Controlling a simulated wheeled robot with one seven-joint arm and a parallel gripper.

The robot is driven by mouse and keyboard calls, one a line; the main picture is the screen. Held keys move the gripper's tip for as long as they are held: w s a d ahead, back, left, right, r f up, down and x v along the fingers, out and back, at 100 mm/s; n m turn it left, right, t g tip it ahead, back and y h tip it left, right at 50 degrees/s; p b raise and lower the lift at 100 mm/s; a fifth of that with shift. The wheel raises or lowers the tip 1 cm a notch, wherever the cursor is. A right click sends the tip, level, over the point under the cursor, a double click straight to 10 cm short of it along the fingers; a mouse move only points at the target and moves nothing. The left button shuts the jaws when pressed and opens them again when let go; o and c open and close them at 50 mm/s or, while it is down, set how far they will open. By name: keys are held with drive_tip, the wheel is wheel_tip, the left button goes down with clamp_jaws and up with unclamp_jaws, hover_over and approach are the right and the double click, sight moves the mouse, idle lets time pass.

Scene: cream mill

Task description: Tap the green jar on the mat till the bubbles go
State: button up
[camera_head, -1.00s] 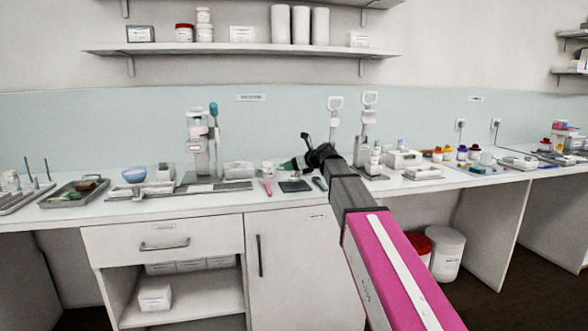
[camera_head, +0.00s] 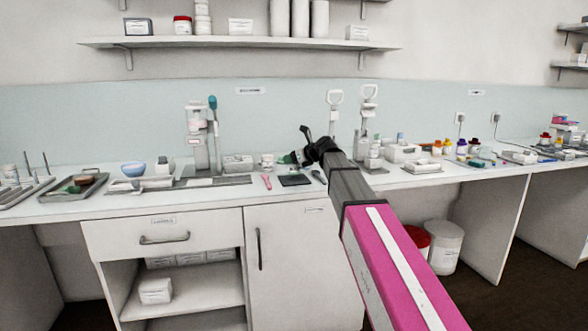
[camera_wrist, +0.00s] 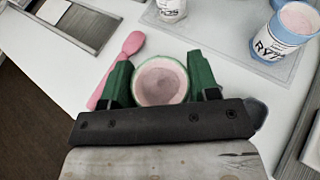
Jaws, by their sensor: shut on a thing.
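My gripper (camera_wrist: 160,86) has green fingers and is shut on a round jar (camera_wrist: 160,82), seen from above in the wrist view. The jar is open at the top and full of pale pink cream with a speckled surface. Its side and base are hidden, so I cannot tell its contact below. In the head view my gripper (camera_head: 290,158) is over the counter, just behind a dark square mat (camera_head: 295,180). The jar is too small to make out there.
A pink spatula (camera_wrist: 120,65) lies left of the jar, close to the left finger. A stand (camera_head: 197,140) and trays (camera_head: 72,187) are to the left on the counter.

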drive_tip(key=shift+f, duration=0.15)
wheel_tip(320, 180, down, 2)
drive_tip(key=shift+f, duration=0.25)
drive_tip(key=shift+c, duration=0.5)
drive_tip(key=o, duration=1.2)
drive_tip(key=shift+r, duration=0.1)
drive_tip(key=shift+r, duration=2.95)
